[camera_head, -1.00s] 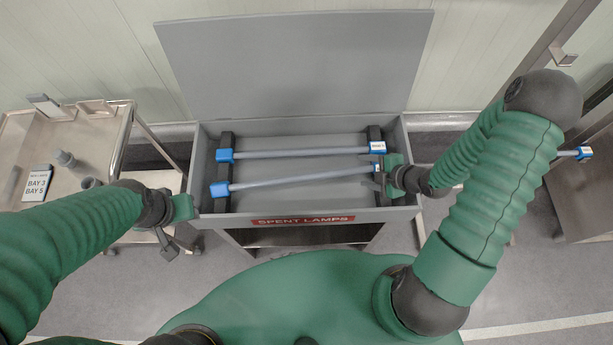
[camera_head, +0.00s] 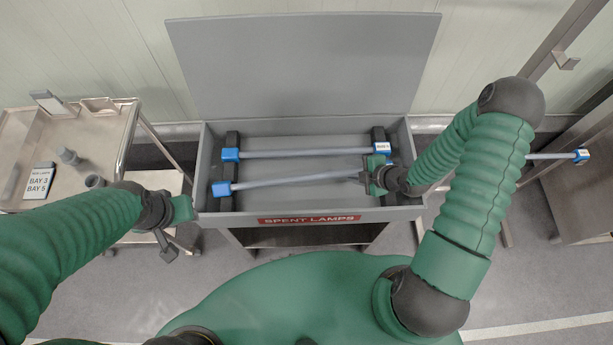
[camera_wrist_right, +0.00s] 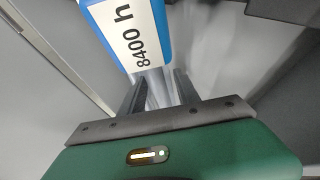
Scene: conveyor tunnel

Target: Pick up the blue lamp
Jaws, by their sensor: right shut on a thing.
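Two pale tube lamps with blue end caps lie in the grey bin: a back lamp (camera_head: 300,153) and a front lamp (camera_head: 295,181) that slants up to the right. My right gripper (camera_head: 366,178) is shut on the front lamp near its right end and hides that end in the head view. In the right wrist view, a blue cap (camera_wrist_right: 130,35) with a white "8400 h" label shows just past my right fingers (camera_wrist_right: 160,92). Another lamp's blue cap (camera_head: 581,156) sticks out at the far right. My left gripper (camera_head: 168,240) is left of the bin, clear of the lamps.
The bin (camera_head: 212,215) carries a red "SPENT LAMPS" sign (camera_head: 310,219), and its lid (camera_head: 305,65) stands open behind. Dark supports run under the lamp ends. A metal cart (camera_head: 115,130) with small items and a "BAY 3 BAY 5" card (camera_head: 40,182) stands at left.

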